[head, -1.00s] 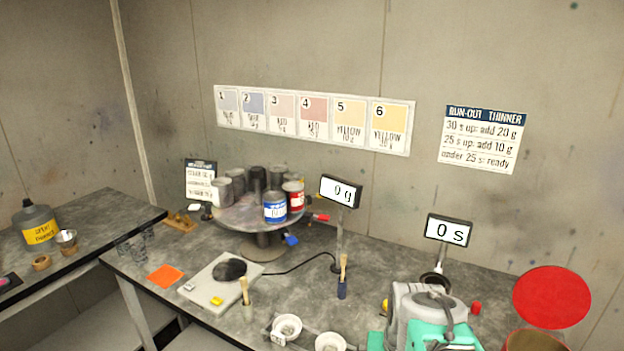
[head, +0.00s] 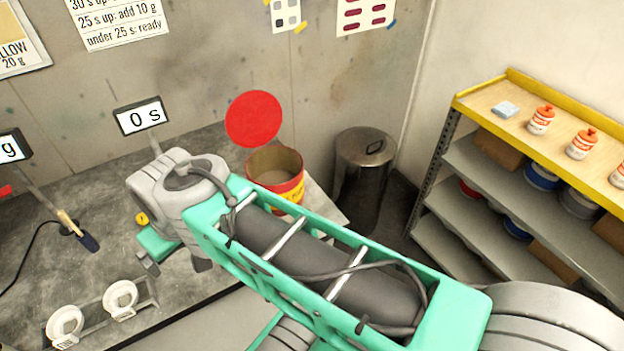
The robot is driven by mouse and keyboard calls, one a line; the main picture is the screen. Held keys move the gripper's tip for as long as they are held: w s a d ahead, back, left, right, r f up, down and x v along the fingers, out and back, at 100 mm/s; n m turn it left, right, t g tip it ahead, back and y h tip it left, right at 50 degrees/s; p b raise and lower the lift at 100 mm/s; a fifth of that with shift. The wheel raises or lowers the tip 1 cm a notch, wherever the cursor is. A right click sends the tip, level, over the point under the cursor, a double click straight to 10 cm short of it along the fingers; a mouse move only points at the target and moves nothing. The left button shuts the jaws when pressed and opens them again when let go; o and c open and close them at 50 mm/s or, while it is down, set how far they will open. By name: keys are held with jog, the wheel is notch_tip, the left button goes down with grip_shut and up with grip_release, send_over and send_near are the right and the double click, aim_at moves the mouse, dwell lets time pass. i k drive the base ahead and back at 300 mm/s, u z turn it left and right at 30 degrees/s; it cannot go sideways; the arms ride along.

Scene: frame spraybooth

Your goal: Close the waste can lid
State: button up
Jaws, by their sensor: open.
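The waste can (head: 290,190) is a red can with a yellow band, standing on the right end of the bench in the head view. Its round red lid (head: 254,118) is open and stands up behind the rim. The can's mouth is visible, and my arm hides part of its lower front. My gripper (head: 172,260) is to the left of the can, below my grey wrist, over the bench. It is partly hidden by the wrist and arm. It is open, seems empty, and is apart from the lid.
A tall metal bin (head: 364,180) with a closed lid stands right of the bench. A shelf unit (head: 480,150) with bottles and tins is at the right. A timer display (head: 140,116) stands left of the lid. White cups (head: 120,297) sit at the bench's front.

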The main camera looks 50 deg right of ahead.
aim_at(254, 118)
jog(key=z, duration=0.7)
jog(key=k, duration=0.2)
jog(key=z, duration=2.3)
jog(key=i, duration=1.9)
jog(key=u, duration=3.65)
